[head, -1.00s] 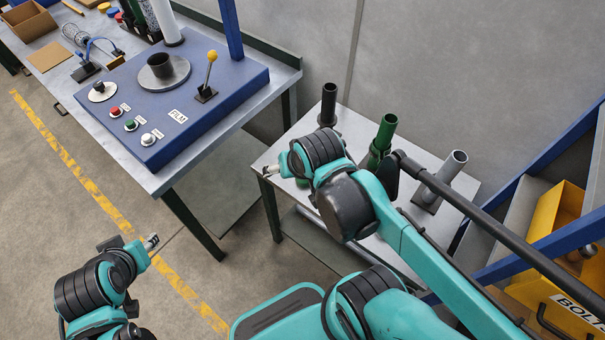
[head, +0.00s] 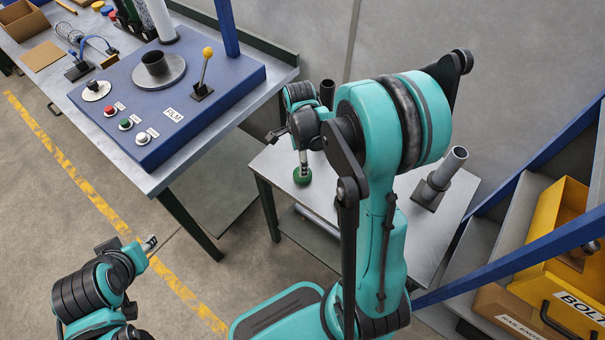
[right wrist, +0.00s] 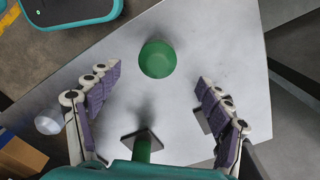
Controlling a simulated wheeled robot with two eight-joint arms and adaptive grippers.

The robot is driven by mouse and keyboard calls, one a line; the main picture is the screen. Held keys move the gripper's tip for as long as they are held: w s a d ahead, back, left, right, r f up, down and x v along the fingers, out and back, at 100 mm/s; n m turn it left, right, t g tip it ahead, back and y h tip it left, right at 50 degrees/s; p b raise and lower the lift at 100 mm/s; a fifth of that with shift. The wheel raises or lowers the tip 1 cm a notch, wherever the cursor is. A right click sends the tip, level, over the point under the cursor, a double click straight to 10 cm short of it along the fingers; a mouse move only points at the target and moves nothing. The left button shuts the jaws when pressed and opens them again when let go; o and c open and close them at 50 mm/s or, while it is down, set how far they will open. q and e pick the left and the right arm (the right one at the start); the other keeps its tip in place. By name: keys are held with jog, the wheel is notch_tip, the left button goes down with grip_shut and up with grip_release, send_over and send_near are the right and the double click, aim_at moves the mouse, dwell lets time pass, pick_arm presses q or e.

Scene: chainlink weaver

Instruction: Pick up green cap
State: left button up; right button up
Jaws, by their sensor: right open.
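The green cap (head: 302,175) sits on the small grey table (head: 272,160), near its left side. In the right wrist view the cap (right wrist: 157,59) looks round and lies between and beyond the fingertips, with gaps on both sides. My right gripper (right wrist: 159,75) is open and empty. In the head view the right gripper (head: 303,157) points down just above the cap. My left gripper (head: 150,242) is far off to the lower left, over the floor; its finger gap is too small to read.
A green tube (right wrist: 142,150) on a dark base stands near the cap; my right arm hides it in the head view. A grey tube (head: 446,168) and a dark tube (head: 327,92) also stand on the table. A blue control panel (head: 215,95) is left; yellow bins (head: 548,225) are right.

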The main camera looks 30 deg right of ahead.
notch_tip(320, 180, down, 3)
jog(key=shift+s+d+r+b, duration=0.1)
jog(key=shift+b, duration=0.5)
jog(key=f, duration=0.1)
jog(key=f+b, duration=0.1)
jog(key=f, duration=0.1)
jog(key=f+b, duration=0.1)
jog(key=f, duration=0.1)
jog(key=shift+s+d, duration=0.1)
jog(key=shift+d, duration=0.15)
jog(key=c, duration=1.3)
